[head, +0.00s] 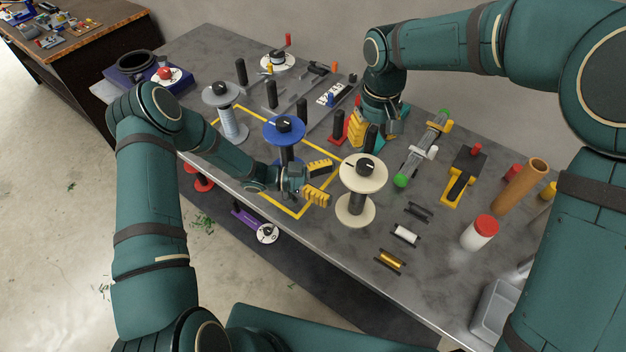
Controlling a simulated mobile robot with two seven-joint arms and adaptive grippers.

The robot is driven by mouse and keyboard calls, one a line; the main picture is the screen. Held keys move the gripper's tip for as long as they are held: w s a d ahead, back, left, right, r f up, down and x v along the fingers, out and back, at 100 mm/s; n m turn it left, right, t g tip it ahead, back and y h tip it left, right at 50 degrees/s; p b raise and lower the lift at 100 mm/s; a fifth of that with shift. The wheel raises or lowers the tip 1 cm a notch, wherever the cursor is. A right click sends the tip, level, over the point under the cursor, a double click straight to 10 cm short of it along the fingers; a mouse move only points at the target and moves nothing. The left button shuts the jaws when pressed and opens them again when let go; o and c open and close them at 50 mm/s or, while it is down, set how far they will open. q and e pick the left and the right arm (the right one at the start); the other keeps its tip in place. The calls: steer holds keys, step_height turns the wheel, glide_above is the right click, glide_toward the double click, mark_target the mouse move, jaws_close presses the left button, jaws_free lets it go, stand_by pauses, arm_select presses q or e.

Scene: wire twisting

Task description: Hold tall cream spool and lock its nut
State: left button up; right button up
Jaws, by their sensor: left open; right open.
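The tall cream spool (356,209) stands upright on the grey table, with wide cream flanges and a dark core. Its black nut (366,166) sits on the top flange. My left gripper (326,182) is open just left of the spool, its yellow fingers pointing toward the spool's upper part. It looks apart from the spool, though the exact gap is hard to tell. My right gripper (359,128) is open, behind and above the spool near the back of the table, with its yellow fingers partly seen.
A blue spool (284,130) and a grey spool (222,93) stand to the left by the yellow taped outline. Small bobbins (405,236), a red-capped white jar (479,234) and a brown tube (521,186) are on the right. A green-ended tool (421,152) lies behind the spool.

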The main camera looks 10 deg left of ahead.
mark_target(365, 164)
arm_select(q)
steer(key=d, duration=0.5)
steer(key=w+d, duration=0.1)
steer(key=d, duration=0.1)
steer(key=shift+d, duration=0.4)
steer(key=shift+c, duration=0.3)
steer(key=c, duration=1.3)
steer(key=shift+c, duration=0.2)
arm_select(e)
steer(key=o, duration=0.5)
step_height(365, 164, down, 10)
steer(key=n, duration=2)
steer(key=shift+n, duration=0.3)
steer(key=c, duration=1.2)
